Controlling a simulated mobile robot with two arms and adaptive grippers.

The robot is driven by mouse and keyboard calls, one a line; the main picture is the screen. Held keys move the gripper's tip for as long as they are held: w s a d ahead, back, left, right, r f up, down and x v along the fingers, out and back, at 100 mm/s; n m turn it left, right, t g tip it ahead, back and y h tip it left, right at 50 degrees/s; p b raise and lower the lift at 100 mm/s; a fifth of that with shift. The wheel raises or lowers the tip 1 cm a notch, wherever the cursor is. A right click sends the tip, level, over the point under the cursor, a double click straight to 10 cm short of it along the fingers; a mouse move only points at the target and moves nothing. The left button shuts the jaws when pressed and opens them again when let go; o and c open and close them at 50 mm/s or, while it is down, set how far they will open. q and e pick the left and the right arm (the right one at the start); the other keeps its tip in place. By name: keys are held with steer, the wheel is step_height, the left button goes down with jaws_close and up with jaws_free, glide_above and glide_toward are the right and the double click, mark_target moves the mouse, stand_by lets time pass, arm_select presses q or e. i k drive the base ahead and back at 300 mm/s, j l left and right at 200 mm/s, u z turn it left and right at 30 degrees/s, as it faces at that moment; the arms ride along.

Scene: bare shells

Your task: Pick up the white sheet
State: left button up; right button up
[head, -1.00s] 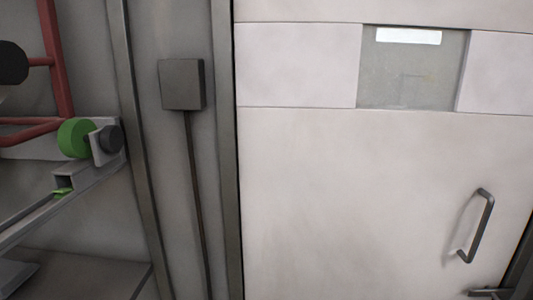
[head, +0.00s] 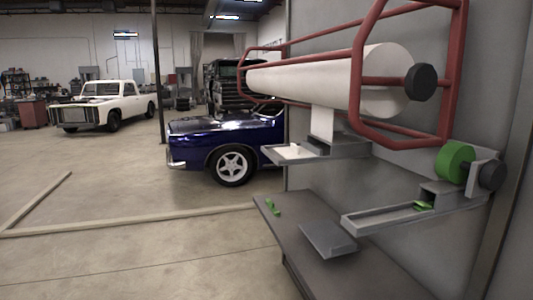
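A large white roll (head: 325,82) lies level in a red tube frame (head: 452,75) on the grey wall at the right of the head view. A white sheet (head: 322,122) hangs down below the roll, above a small grey shelf. I cannot tell whether the sheet joins the roll. Neither of my grippers is in view.
A grey tray (head: 300,152) and a lower rail (head: 390,215) with a green wheel (head: 455,162) stick out from the wall. A dark bench (head: 375,270) stands below. A blue car (head: 225,140) and a white pickup (head: 105,103) stand beyond. Floor at left is mostly open.

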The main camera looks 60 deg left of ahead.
mark_target(294, 151)
steer(key=u, duration=1.7)
steer(key=i+u, duration=0.25)
steer(key=i, duration=0.2)
steer(key=i+j+u, duration=0.15)
steer(key=i+u, duration=0.5)
steer(key=i, duration=0.2)
steer(key=i+u, duration=0.35)
steer(key=i+z, duration=0.25)
steer(key=i, duration=1.95)
steer(key=i+j+z, duration=0.15)
steer(key=i, duration=0.35)
steer(key=i+j+z, duration=0.15)
steer(key=i, duration=0.3)
steer(key=i+j+z, duration=0.1)
steer(key=i+j, duration=0.2)
steer(key=i, duration=0.2)
